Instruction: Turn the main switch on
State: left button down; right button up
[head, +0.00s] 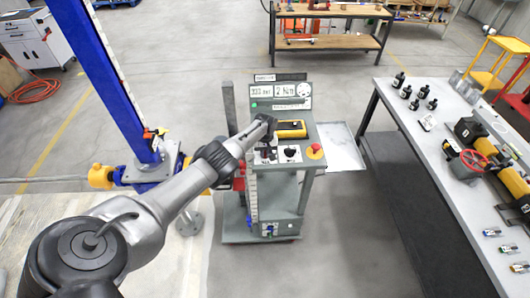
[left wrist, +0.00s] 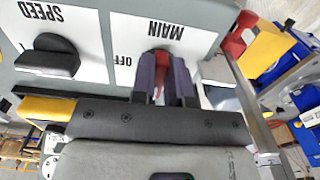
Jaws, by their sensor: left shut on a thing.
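The main switch (left wrist: 159,90) is a red handle on a white plate lettered MAIN and OFF in the left wrist view, which shows the panel upside down. My left gripper (left wrist: 167,75) is shut on this red handle, with one dark finger on each side. The fingers hide most of the switch, and its exact angle is hard to tell. In the head view my left gripper (head: 266,152) reaches the left part of the console's sloped panel and covers the switch. My right gripper is in neither view.
The black speed knob (left wrist: 48,56) sits beside the main switch plate. On the console (head: 275,190) are a yellow device (head: 291,129) and a red button on yellow (head: 315,150). A blue post (head: 107,75) stands left, a workbench (head: 440,165) right.

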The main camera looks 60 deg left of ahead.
aim_at(265, 153)
pick_arm(q)
jog(key=c, duration=1.1)
grip_release()
notch_tip(265, 153, up, 6)
jog(key=p, duration=0.3)
jog(key=shift+r+p, duration=0.25)
jog(key=shift+p, duration=0.1)
jog(key=shift+r, duration=3.7)
